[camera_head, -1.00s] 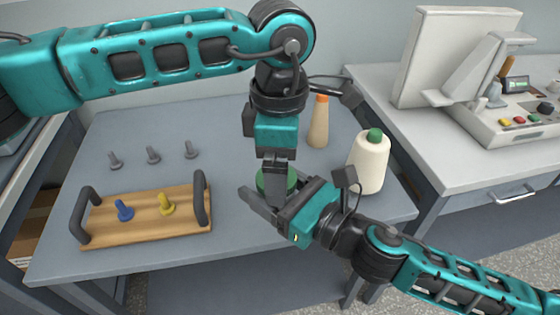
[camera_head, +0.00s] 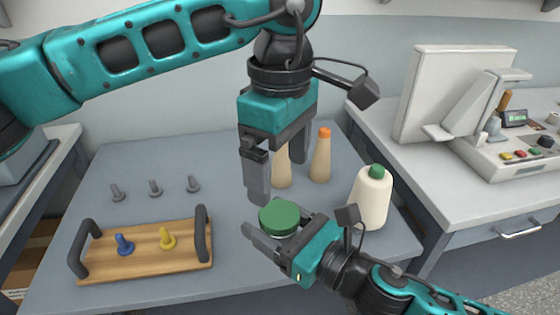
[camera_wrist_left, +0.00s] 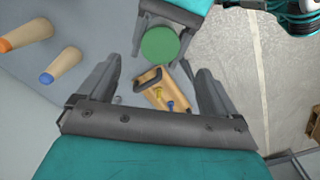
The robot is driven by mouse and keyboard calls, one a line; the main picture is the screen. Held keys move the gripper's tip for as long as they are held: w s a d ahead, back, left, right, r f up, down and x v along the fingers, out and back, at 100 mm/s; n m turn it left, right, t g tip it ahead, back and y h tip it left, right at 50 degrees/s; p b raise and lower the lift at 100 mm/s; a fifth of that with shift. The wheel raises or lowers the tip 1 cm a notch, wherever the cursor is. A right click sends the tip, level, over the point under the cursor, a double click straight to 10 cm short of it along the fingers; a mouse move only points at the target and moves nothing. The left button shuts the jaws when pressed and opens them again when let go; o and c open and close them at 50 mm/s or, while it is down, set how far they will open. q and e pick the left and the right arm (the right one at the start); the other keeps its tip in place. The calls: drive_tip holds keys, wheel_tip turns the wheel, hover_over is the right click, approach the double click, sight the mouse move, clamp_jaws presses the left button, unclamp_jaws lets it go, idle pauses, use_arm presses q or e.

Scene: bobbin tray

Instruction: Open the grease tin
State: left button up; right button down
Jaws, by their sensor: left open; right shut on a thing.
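The grease tin (camera_head: 291,232) is a small round tin with a green lid (camera_head: 279,215) on top. My right gripper (camera_head: 277,228) is shut on the tin from the side, low over the front of the table. The lid faces up and appears seated; most of the tin's body is hidden by the lid and fingers. My left gripper (camera_head: 279,178) is open and empty above the tin, fingers pointing down. In the left wrist view the green lid (camera_wrist_left: 160,45) shows beyond the spread fingers, apart from them.
A wooden tray (camera_head: 110,265) with two dark handles bears a blue and a yellow peg. An orange-tipped cone (camera_head: 320,160), another cone (camera_head: 282,170) and a white green-topped spool (camera_head: 371,200) stand nearby. A side bench (camera_head: 480,190) bears a machine.

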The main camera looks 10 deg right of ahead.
sight(279, 214)
use_arm(q)
drive_tip(key=shift+f, duration=3.9)
drive_tip(key=c, duration=1.1)
drive_tip(key=n, duration=0.5)
drive_tip(key=shift+n, duration=0.3)
drive_tip(key=o, duration=1.2)
drive_tip(key=shift+c, duration=0.2)
drive_tip(key=shift+r, duration=0.1)
